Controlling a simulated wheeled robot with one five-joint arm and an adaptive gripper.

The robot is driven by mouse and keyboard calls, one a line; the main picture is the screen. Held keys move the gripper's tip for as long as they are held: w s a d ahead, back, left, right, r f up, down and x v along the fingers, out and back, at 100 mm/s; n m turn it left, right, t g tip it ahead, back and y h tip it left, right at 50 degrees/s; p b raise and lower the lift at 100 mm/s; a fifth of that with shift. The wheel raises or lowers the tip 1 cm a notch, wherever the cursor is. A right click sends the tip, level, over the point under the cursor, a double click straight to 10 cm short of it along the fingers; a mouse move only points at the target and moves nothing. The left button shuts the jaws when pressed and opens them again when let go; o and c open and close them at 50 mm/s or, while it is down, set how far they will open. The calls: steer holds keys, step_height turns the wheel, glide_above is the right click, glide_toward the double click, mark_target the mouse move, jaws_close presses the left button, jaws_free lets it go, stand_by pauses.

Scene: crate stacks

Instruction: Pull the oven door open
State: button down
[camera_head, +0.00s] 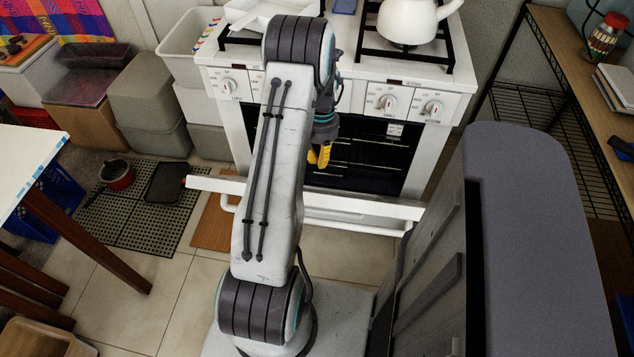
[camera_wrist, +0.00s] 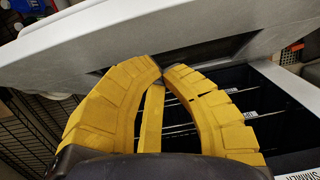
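The white oven (camera_head: 437,80) stands at the back centre in the head view. Its door (camera_head: 365,205) is swung down and out, with its top edge toward me and the white handle (camera_head: 345,226) on its outer side. The dark oven inside (camera_head: 372,160) with wire racks is exposed. My gripper (camera_head: 320,165) has yellow fingers and is in front of the opening, above the door. In the wrist view, the fingertips (camera_wrist: 162,72) meet with nothing seen between them. The pale door panel (camera_wrist: 130,35) lies just beyond them; I cannot tell if they touch it. My arm hides part of the door.
A white kettle (camera_head: 408,20) stands on the stovetop. Grey bins (camera_head: 150,95) are at the left, and a pan (camera_head: 118,176) lies on a floor mat. A white table (camera_head: 25,165) is at the left edge. A wooden shelf (camera_head: 565,65) stands at the right.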

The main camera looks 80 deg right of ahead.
mark_target(320, 203)
steer(key=f, duration=0.1)
steer(key=a+f, duration=0.1)
steer(key=f, duration=0.1)
steer(key=a+f, duration=0.1)
steer(key=shift+f, duration=0.25)
steer(key=shift+s+a+f, duration=0.1)
steer(key=shift+a+f, duration=0.65)
steer(key=shift+a, duration=0.1)
